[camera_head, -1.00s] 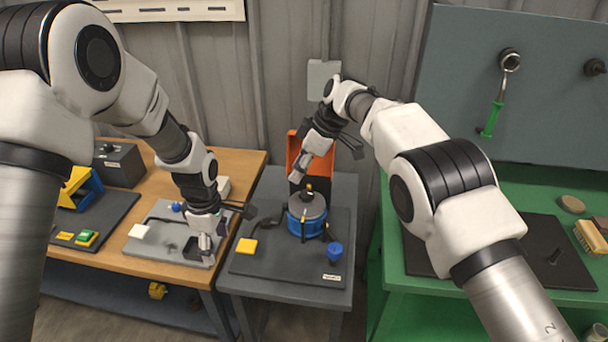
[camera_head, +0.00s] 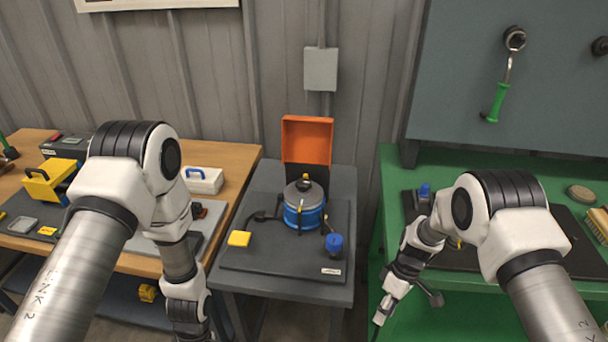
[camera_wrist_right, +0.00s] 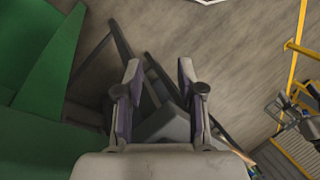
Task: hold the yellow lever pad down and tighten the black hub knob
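In the head view the blue rotor housing (camera_head: 305,214) with a grey top stands on the middle stand. The black hub knob (camera_head: 304,184) sits on top of it, at its centre. The yellow lever pad (camera_head: 238,239) is to its left on the dark base plate (camera_head: 270,260). Neither is touched. My right gripper (camera_head: 405,305) is low at the right, beyond the stand's right edge, and away from both. In the wrist view its two fingers (camera_wrist_right: 161,85) are apart with nothing between them. My left arm reaches down at the lower left; its gripper fingers are below the picture's edge.
A blue knob (camera_head: 334,243) stands at the plate's right, and an open orange box (camera_head: 306,140) is behind the rotor. A wooden bench (camera_head: 235,170) is at left and a green bench (camera_head: 400,160) at right. Gaps separate the benches from the stand.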

